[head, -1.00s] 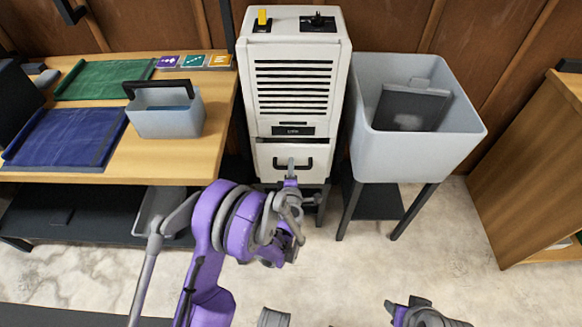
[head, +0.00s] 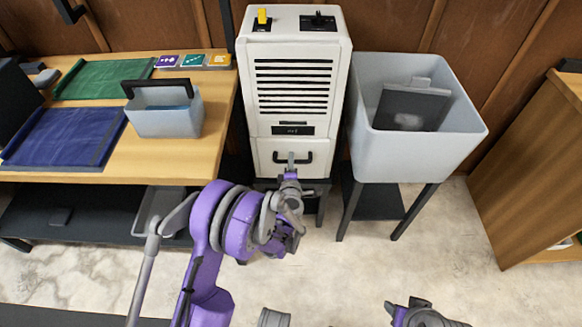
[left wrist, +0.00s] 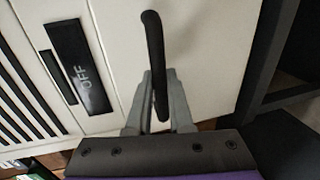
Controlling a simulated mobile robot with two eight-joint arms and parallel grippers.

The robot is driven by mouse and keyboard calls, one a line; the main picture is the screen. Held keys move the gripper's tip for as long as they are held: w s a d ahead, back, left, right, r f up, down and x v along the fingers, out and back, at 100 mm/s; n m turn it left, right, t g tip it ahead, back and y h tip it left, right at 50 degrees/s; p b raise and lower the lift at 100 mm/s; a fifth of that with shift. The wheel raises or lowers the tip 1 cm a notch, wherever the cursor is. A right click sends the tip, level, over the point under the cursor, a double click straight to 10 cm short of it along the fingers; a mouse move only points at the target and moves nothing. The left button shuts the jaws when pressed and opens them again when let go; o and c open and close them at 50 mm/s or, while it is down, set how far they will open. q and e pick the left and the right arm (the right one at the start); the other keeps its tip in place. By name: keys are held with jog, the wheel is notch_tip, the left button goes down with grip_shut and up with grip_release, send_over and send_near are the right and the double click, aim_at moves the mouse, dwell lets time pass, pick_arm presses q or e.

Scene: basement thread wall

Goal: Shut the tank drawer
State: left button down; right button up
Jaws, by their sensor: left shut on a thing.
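The tank drawer (head: 265,170) is the white front at the bottom of the tall white dehumidifier (head: 292,50). Its front looks flush or nearly flush with the body. Its dark bar handle (head: 279,160) also shows in the left wrist view (left wrist: 153,45). My left gripper (head: 291,161) is shut on this handle; in the left wrist view the grey fingers (left wrist: 157,90) lie on both sides of the bar. My right gripper (head: 392,308) seems to be at the bottom edge of the head view, away from the drawer; its jaws cannot be made out.
A grey tub (head: 465,130) on dark legs stands right of the dehumidifier. A wooden table (head: 190,150) with a grey caddy (head: 165,118) stands to the left. A wooden cabinet (head: 530,170) is at the far right. The floor in front is clear.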

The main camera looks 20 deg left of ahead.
pick_arm(q)
jog(key=shift+x, duration=0.8)
jog(key=shift+r, duration=0.2)
jog(key=c, duration=0.8)
grip_release()
jog(key=shift+w, duration=0.1)
jog(key=v, duration=1)
jog(key=shift+s+p, duration=0.35)
jog(key=shift+s, duration=0.05)
jog(key=shift+d, duration=0.15)
